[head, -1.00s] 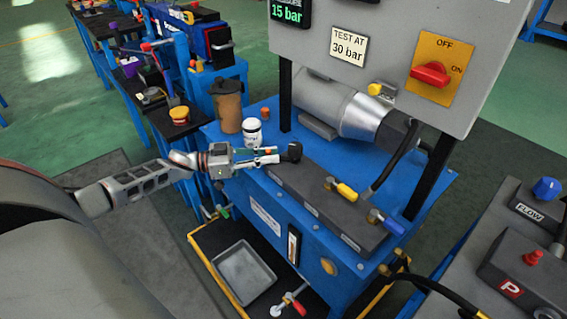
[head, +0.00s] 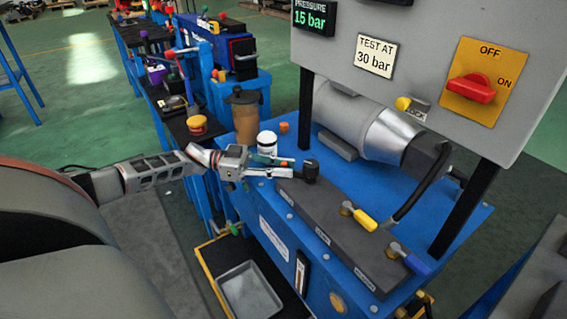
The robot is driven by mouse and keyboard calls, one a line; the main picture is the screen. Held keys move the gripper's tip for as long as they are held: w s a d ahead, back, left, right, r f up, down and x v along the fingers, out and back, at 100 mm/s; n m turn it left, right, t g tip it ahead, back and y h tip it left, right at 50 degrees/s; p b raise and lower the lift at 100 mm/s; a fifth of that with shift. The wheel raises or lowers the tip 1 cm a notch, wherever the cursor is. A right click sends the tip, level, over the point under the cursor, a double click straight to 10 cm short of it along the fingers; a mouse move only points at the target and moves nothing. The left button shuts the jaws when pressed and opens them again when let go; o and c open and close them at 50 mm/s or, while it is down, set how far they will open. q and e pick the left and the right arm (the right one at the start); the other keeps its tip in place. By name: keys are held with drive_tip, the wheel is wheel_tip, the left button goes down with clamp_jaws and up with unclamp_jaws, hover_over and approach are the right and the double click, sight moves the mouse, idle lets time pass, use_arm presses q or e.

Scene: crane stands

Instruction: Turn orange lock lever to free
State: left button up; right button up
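I cannot make out an orange lock lever for certain in the head view. A small orange cap (head: 283,127) stands on the blue bench behind my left gripper. My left gripper (head: 292,167) reaches in from the left over the bench's near-left edge. Its two pale fingers lie apart, pointing right, toward a black knob (head: 311,168) at the left end of a dark valve block (head: 330,228). Whether the fingertips touch the knob cannot be told. A yellow lever (head: 364,219) and a blue lever (head: 412,263) sit farther along the block. My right gripper is not in view.
A white-capped jar (head: 267,143) and a brown bottle (head: 246,118) stand close behind my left gripper. A grey panel (head: 420,60) with a red switch (head: 471,88) overhangs the bench. A grey tray (head: 249,290) lies below in front.

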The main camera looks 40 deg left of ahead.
use_arm(q)
drive_tip(key=shift+s, duration=0.1)
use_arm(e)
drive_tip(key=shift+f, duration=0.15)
use_arm(q)
drive_tip(key=v, duration=1.1)
drive_tip(key=shift+s+a+r, duration=0.1)
drive_tip(key=shift+s+a, duration=0.05)
drive_tip(key=shift+a, duration=0.25)
